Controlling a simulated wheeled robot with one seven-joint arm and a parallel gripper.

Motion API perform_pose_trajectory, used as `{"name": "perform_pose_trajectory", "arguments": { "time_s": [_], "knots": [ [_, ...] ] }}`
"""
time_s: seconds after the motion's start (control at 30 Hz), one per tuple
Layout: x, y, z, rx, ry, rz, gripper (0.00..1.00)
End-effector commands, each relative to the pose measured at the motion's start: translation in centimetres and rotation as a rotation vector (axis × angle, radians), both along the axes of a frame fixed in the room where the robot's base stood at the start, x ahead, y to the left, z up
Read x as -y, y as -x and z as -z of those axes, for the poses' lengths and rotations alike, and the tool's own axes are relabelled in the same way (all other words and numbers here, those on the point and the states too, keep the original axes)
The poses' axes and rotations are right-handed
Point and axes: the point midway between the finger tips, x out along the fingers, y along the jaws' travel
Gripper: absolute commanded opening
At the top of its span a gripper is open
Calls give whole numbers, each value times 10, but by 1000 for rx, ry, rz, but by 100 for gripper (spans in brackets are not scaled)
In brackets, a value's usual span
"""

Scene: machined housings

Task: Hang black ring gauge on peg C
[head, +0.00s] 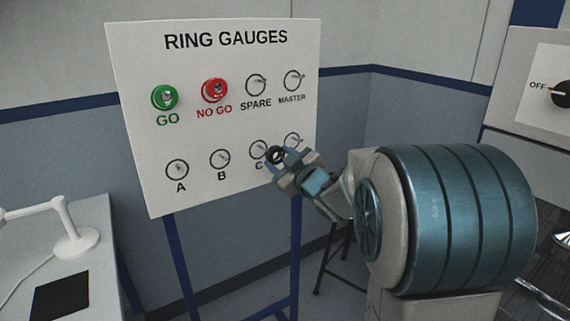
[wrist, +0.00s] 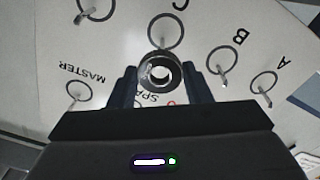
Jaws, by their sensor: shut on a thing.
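The black ring gauge (wrist: 160,71) is a small dark ring with a bright open hole. It is held between the fingertips of my gripper (wrist: 162,86), which is shut on it. In the head view the ring (head: 275,155) shows at the tip of my gripper (head: 281,160), just right of peg C (head: 261,152). The circle outline marking peg C (wrist: 168,17) shows just above the ring in the wrist view. The gap between ring and board cannot be judged.
The white RING GAUGES board (head: 215,125) carries a green ring (head: 165,97) on GO and a red ring (head: 215,90) on NO GO. Pegs A (head: 177,169) and B (head: 220,159) are bare. A lamp (head: 75,237) stands at left.

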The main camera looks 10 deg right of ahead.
Motion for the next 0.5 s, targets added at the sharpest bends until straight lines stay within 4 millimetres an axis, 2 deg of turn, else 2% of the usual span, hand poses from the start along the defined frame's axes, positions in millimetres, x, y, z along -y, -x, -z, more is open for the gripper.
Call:
{"name": "perform_pose_trajectory", "arguments": {
  "time_s": [0.5],
  "knots": [
    [-10, -30, 2, 1, 0, 0, 17]
  ]
}}
